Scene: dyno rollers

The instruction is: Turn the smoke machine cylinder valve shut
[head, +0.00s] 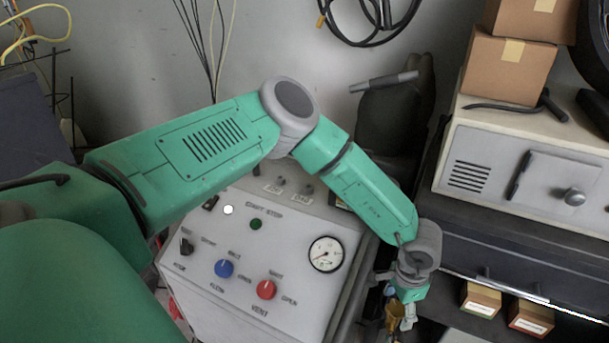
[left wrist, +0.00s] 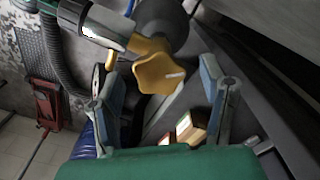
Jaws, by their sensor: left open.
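The yellow star-shaped valve knob (left wrist: 158,75) shows in the left wrist view, on a brass stem at a dark rounded cylinder top (left wrist: 165,25). My left gripper (left wrist: 157,88) is open, with one blue-padded finger at each side of the knob in the picture. Gaps show between fingers and knob; I cannot tell whether the knob lies at fingertip depth. In the head view my left gripper (head: 408,312) points down beside the white cabinet, and a small brass-yellow part (head: 394,318), probably the valve, shows by it. The cylinder body is mostly hidden there. My right gripper is not in view.
The white control cabinet (head: 215,290) with blue and red knobs and a gauge (head: 326,254) stands left of the gripper. A shelf unit (head: 465,255) with small boxes (head: 481,299) is close on the right. A black hose (left wrist: 62,60) runs at left in the wrist view.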

